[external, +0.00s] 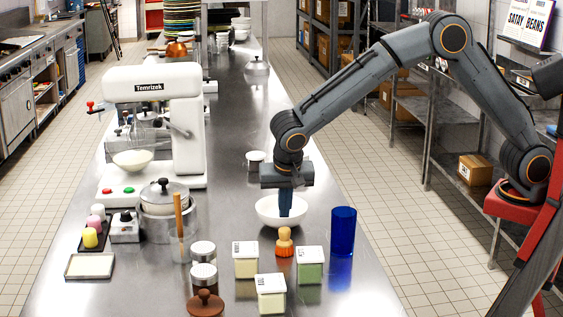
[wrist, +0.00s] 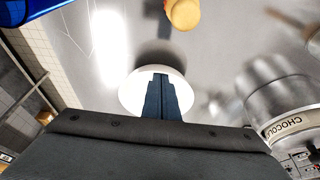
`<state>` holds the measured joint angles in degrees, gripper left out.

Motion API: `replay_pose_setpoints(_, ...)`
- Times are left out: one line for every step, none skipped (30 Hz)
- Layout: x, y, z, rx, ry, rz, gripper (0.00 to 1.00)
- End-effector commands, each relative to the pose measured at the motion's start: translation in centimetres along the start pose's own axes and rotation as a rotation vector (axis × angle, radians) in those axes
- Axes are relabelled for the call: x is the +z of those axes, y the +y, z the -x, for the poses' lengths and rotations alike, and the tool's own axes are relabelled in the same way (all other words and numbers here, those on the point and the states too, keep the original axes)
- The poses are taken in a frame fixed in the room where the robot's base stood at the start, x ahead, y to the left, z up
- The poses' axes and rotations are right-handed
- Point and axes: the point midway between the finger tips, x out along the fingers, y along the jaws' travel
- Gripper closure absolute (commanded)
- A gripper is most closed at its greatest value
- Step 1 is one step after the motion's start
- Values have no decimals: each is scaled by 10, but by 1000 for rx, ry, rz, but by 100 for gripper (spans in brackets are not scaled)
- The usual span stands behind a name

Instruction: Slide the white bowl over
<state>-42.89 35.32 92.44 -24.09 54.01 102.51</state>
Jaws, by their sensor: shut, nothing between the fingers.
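The white bowl (external: 270,213) stands upright on the steel counter, below my arm. My gripper (external: 285,212) points down with its shut fingers at the bowl, the tips over or inside its near right part. In the wrist view the white bowl (wrist: 128,95) shows behind the closed dark fingers (wrist: 160,95), which cover part of it. Nothing is held between them. I cannot tell whether the fingertips touch the bowl.
A brush with an orange base (external: 284,243) stands just in front of the bowl. A blue tumbler (external: 343,231) is to the right. Several lidded tubs (external: 271,294) stand nearer. A mixer (external: 188,125) and a lidded pot (external: 165,212) stand left.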

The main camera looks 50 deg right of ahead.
Motion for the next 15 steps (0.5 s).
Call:
replay_pose_setpoints(0, 0, 0, 0, 0, 0, 100)
replay_pose_setpoints(0, 0, 0, 0, 0, 0, 100)
replay_pose_setpoints(0, 0, 0, 0, 0, 0, 100)
replay_pose_setpoints(0, 0, 0, 0, 0, 0, 100)
replay_pose_setpoints(0, 0, 0, 0, 0, 0, 100)
replay_pose_setpoints(0, 0, 0, 0, 0, 0, 100)
replay_pose_setpoints(0, 0, 0, 0, 0, 0, 100)
replay_pose_setpoints(-1, 0, 0, 0, 0, 0, 100)
replay_pose_setpoints(-2, 0, -1, 0, 0, 0, 100)
replay_pose_setpoints(-3, 0, -1, 0, 0, 0, 100)
replay_pose_setpoints(-5, 0, -2, 0, 0, 0, 100)
replay_pose_setpoints(-9, 0, -3, 0, 0, -1, 100)
replay_pose_setpoints(-12, 0, -4, 0, 0, -1, 100)
replay_pose_setpoints(-16, 0, -6, 1, 0, -3, 100)
replay_pose_setpoints(-23, 0, -8, 1, 0, -4, 100)
